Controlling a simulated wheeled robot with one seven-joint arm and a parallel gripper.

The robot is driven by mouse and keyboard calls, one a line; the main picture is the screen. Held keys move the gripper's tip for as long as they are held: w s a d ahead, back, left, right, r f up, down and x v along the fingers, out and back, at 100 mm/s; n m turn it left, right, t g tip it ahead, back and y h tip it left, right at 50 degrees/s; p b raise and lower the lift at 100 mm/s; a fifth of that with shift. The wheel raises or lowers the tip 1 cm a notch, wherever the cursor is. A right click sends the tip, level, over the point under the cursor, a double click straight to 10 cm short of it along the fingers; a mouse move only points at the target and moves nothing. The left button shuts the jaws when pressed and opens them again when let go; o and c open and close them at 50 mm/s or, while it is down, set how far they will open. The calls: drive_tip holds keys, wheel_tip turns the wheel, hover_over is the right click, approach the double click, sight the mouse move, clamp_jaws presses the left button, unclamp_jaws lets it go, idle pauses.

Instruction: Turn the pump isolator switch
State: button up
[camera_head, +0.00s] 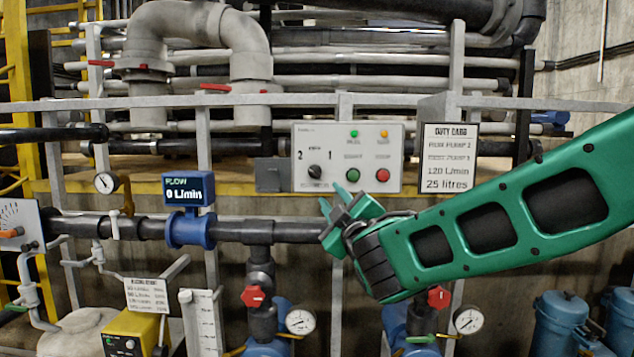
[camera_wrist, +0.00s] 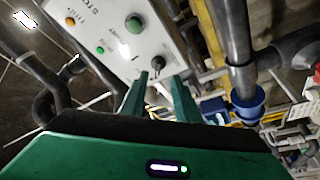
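A light grey control panel (camera_head: 347,157) carries a black rotary knob (camera_head: 315,171) at its lower left, with the numerals 2 and 1 above it. The label under the knob is too small to read, so I cannot confirm it is the pump isolator switch. The knob also shows in the wrist view (camera_wrist: 156,66), beyond and between my fingertips. My gripper (camera_head: 335,198) is just below and right of the knob in the head view. Its two green fingers (camera_wrist: 161,82) are apart with nothing between them, and they appear clear of the knob.
Beside the knob are a green button (camera_head: 352,175) and a red button (camera_head: 382,175). A small grey box (camera_head: 270,175) sits left of the panel and a duty card (camera_head: 449,158) right of it. A dark pipe (camera_head: 265,231) with a blue flow meter (camera_head: 188,229) runs below.

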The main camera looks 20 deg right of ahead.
sight(316, 174)
drive_tip(key=x, duration=1.1)
drive_tip(key=shift+s+a+r, duration=0.1)
drive_tip(key=shift+a+r, duration=0.25)
drive_tip(key=shift+a, duration=0.05)
